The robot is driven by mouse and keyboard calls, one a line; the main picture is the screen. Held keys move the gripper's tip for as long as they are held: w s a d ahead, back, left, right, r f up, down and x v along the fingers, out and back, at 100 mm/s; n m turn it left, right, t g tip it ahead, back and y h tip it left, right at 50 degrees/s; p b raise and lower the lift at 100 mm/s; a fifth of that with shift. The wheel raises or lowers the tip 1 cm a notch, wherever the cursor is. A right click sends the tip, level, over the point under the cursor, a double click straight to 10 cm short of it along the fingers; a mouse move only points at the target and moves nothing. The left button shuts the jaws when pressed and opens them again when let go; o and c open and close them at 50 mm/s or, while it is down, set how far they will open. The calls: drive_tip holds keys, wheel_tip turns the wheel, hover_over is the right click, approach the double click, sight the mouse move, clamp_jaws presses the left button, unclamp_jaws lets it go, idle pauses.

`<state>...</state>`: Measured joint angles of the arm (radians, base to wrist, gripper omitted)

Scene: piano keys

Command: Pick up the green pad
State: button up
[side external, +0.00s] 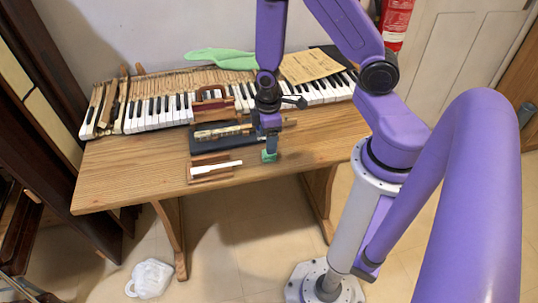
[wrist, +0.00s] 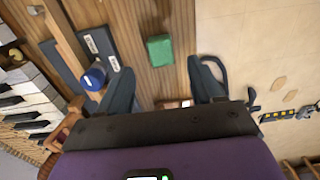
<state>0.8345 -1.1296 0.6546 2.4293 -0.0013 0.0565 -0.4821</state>
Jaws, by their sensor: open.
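The green pad (wrist: 160,50) is a small green block on the wooden table, seen in the wrist view ahead of the gap between my fingers. My gripper (wrist: 160,72) is open, with one dark finger on each side and nothing between them. In the side external view, the pad (side external: 269,156) shows near the table's front edge, just below my gripper (side external: 271,138). I cannot tell the exact height of the fingers above it.
A dark case (side external: 220,139) and a wooden block with a white key (side external: 215,169) lie left of my gripper. The piano keyboard (side external: 160,112) runs along the back, with a green cloth-like item (side external: 222,57) behind it. The table's right part (side external: 325,135) is clear.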

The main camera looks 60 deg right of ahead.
drive_tip(key=shift+s+f, duration=0.1)
drive_tip(key=shift+f, duration=2.3)
drive_tip(key=c, duration=1.1)
